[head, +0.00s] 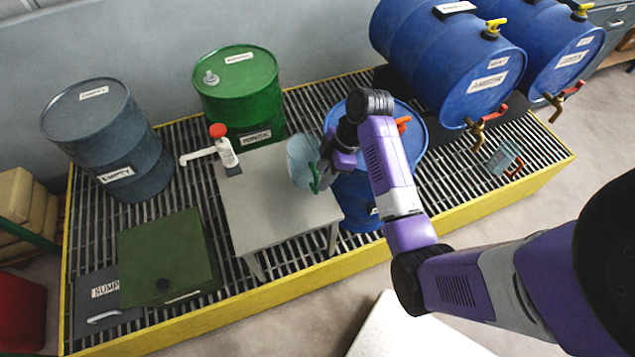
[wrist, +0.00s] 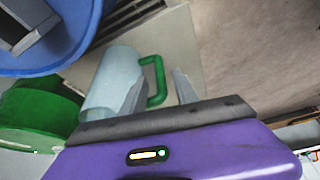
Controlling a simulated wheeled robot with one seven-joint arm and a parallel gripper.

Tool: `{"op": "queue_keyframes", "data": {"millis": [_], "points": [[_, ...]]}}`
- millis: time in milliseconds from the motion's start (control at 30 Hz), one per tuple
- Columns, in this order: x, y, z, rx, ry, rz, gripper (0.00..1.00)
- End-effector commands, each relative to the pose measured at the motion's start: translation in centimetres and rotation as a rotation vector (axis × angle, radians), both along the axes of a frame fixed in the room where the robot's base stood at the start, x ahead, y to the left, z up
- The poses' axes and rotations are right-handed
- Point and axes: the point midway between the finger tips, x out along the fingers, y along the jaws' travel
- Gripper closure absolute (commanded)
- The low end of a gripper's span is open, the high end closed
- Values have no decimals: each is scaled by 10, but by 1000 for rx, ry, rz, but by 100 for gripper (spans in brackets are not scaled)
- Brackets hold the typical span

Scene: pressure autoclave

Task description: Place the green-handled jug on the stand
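The green-handled jug (head: 301,158) is pale blue and translucent, and shows at the right back edge of the grey stand (head: 265,210). I cannot tell whether it touches the stand top. In the wrist view the jug (wrist: 112,78) lies on its side in the picture, with its green handle (wrist: 157,78) towards the fingers. My gripper (head: 326,165) is at the handle side of the jug. In the wrist view my gripper (wrist: 162,90) has its fingers apart, with the handle between them and a gap to the right finger. The jug's base is partly hidden.
A white pump with a red cap (head: 222,145) stands at the stand's back left. A green drum (head: 240,90) is behind, and an upright blue drum (head: 350,200) is close on the right. Another jug, red-handled (head: 502,158), sits on the grating at right. Blue drums lie above it.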

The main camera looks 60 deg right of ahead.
Motion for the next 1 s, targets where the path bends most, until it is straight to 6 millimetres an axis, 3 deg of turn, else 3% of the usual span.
{"op": "queue_keyframes", "data": {"millis": [300, 533, 1000], "points": [[-18, -17, 63, 0, 2, -1, 64], [-21, -21, 72, 0, 2, -1, 64], [-21, -21, 72, 1, 1, 0, 64]]}}
